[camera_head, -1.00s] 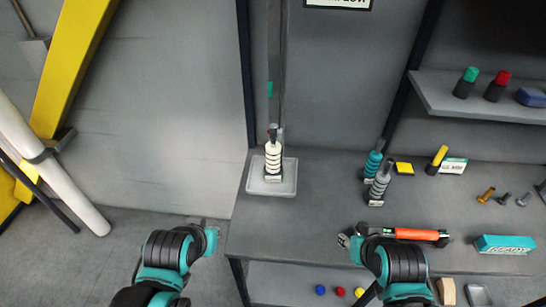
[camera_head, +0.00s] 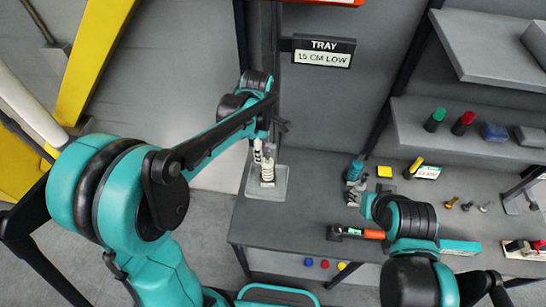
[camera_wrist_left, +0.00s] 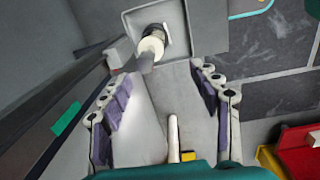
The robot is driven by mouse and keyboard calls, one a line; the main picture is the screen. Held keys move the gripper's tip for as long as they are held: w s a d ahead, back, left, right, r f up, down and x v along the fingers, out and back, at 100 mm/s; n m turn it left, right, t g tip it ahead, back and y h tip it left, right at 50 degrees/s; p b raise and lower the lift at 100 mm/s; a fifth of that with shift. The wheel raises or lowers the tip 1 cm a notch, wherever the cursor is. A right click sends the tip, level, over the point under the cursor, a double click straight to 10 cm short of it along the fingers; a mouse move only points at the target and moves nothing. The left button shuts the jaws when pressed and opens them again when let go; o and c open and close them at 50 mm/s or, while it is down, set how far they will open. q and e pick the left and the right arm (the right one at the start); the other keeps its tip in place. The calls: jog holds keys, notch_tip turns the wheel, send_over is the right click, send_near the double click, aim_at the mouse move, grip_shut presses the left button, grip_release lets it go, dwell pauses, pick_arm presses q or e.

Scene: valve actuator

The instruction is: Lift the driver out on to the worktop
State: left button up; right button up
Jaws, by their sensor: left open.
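A pale ribbed piece with a grey shaft on top, which I take to be the driver (camera_head: 267,176), stands upright on a light square tray (camera_head: 281,189) at the left end of the worktop. In the left wrist view the driver (camera_wrist_left: 152,43) shows ahead of my jaws, its shaft pointing towards the camera. My left gripper (camera_head: 270,142) is above it, beside the grey post. In the left wrist view the left gripper (camera_wrist_left: 157,75) is open, with nothing between its fingers. My right gripper (camera_head: 368,206) is over the worktop's front; its fingers do not show clearly.
The worktop (camera_head: 310,210) is bare just right of the tray. Teal (camera_head: 356,168) and grey ribbed pieces and an orange-handled tool (camera_head: 374,234) lie further right. A sign (camera_head: 322,52) reads "TRAY 15 CM LOW". The post (camera_wrist_left: 50,125) with green tape stands close to my left gripper.

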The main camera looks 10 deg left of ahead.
aim_at(267, 162)
pick_arm(q)
jog(key=shift+n+g, duration=0.3)
jog(key=shift+n, duration=0.5)
jog(key=f+b, duration=0.1)
jog(key=w+d+f+b, duration=0.1)
jog(key=f, duration=0.1)
jog(key=w+f+b, duration=0.1)
jog(key=f, duration=0.1)
jog(key=shift+d+f, duration=0.15)
jog(key=shift+s+f, duration=0.1)
jog(key=shift+f, duration=0.2)
notch_tip(267, 162, down, 7)
jog(key=shift+r, duration=0.3)
grip_shut()
